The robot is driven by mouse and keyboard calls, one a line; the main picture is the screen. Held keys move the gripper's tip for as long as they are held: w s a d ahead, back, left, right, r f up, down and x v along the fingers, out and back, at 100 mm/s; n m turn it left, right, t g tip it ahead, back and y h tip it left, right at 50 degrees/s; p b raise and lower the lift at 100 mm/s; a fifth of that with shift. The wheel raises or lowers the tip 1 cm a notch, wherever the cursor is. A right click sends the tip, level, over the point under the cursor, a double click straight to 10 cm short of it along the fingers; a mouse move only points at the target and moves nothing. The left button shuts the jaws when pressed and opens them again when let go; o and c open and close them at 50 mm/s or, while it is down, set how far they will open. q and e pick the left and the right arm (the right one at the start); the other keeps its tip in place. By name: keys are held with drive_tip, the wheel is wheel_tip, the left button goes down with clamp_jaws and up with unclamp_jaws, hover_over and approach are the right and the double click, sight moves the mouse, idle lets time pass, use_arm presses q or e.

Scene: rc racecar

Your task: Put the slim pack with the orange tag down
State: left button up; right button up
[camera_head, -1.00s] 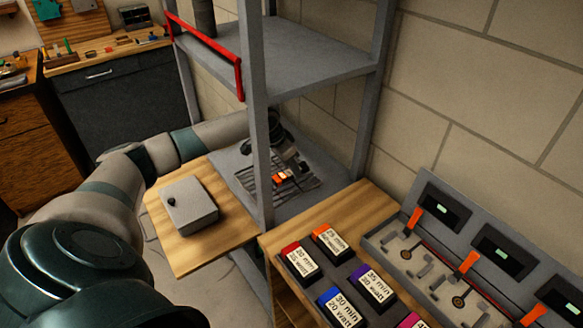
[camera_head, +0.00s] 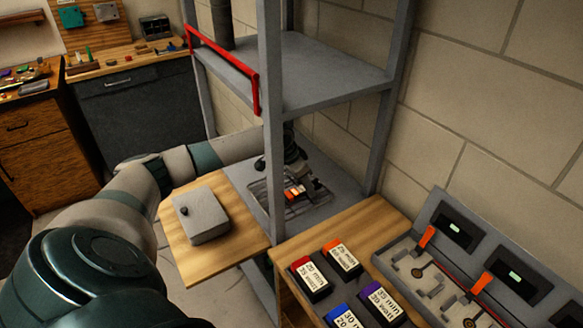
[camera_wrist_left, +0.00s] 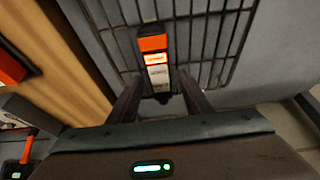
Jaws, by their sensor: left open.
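The slim pack with the orange tag (camera_head: 294,193) lies on a wire rack (camera_head: 268,192) on the lower grey shelf. In the left wrist view the pack (camera_wrist_left: 155,62) shows its orange end, a lit orange strip and a pale label, flat on the rack bars (camera_wrist_left: 205,50). My left gripper (camera_wrist_left: 160,92) is open. Its two fingers stand apart on either side of the pack's near end, and I cannot tell whether they touch it. My right gripper is not in view.
A grey shelf post (camera_head: 272,120) stands in front of my left forearm, with a red handle (camera_head: 255,92) above. A grey box (camera_head: 205,218) sits on the wooden board at left. Labelled packs (camera_head: 341,258) and a charger panel (camera_head: 462,215) are at right.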

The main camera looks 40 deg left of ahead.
sight(299, 190)
use_arm(q)
drive_tip(key=shift+s+r, duration=0.15)
drive_tip(key=shift+r, duration=0.3)
drive_tip(key=b+v, duration=0.1)
drive_tip(key=v, duration=0.2)
drive_tip(key=shift+s+a+r+b, duration=0.15)
drive_tip(key=shift+r+b, duration=0.1)
drive_tip(key=shift+b, duration=0.15)
drive_tip(key=s+a+b, duration=0.1)
drive_tip(key=s, duration=0.2)
drive_tip(key=s+a+b, duration=0.1)
drive_tip(key=s, duration=0.3)
drive_tip(key=s+a+b, duration=0.1)
drive_tip(key=s, duration=0.2)
drive_tip(key=shift+s+r, duration=0.15)
drive_tip(key=shift+s, duration=0.05)
drive_tip(key=shift+s+a+r+b, duration=0.1)
drive_tip(key=shift+s+b, duration=0.35)
drive_tip(key=shift+s, duration=0.2)
